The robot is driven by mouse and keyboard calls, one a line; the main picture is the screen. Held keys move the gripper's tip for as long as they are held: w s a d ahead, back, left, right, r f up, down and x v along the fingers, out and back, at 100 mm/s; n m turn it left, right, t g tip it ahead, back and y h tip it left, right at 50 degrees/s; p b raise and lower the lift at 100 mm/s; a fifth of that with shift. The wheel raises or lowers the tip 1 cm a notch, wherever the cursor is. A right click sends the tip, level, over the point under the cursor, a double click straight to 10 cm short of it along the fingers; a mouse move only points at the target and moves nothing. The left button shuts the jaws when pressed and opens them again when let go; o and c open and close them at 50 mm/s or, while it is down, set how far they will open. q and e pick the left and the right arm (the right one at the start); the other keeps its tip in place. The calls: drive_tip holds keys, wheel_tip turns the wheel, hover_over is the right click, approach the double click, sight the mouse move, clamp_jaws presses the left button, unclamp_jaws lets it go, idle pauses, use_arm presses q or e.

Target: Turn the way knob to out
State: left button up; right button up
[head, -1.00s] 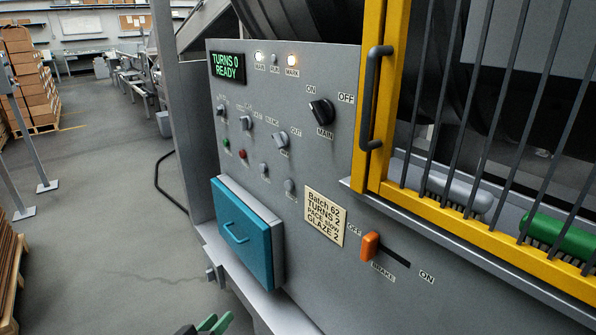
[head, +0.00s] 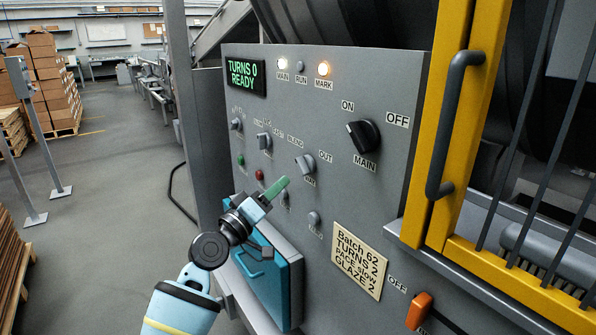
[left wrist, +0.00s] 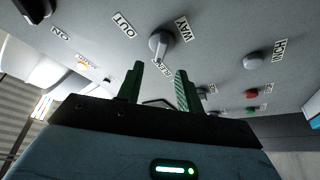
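The way knob (head: 305,164) is a small grey knob on the panel, with its WAY label below it and the OUT label (head: 325,157) to its upper right. In the left wrist view the knob (left wrist: 161,42) has its pale pointer toward a partly hidden label below it, away from OUT (left wrist: 124,24). My left gripper (head: 276,189) is below and left of the knob, apart from it. In the left wrist view its two green fingers (left wrist: 158,86) are spread with nothing between them, and the knob lies beyond their tips. My right gripper is not in view.
The black main knob (head: 363,137) is to the right. A red button (head: 260,175) and small grey knobs are close to the left gripper. A yellow guard frame with a handle (head: 452,125) stands at the right. The display reads TURNS 0 READY.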

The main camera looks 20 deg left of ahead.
sight(299, 168)
use_arm(q)
drive_tip(key=shift+x, duration=3.75)
drive_tip(key=shift+f, duration=0.1)
clamp_jaws()
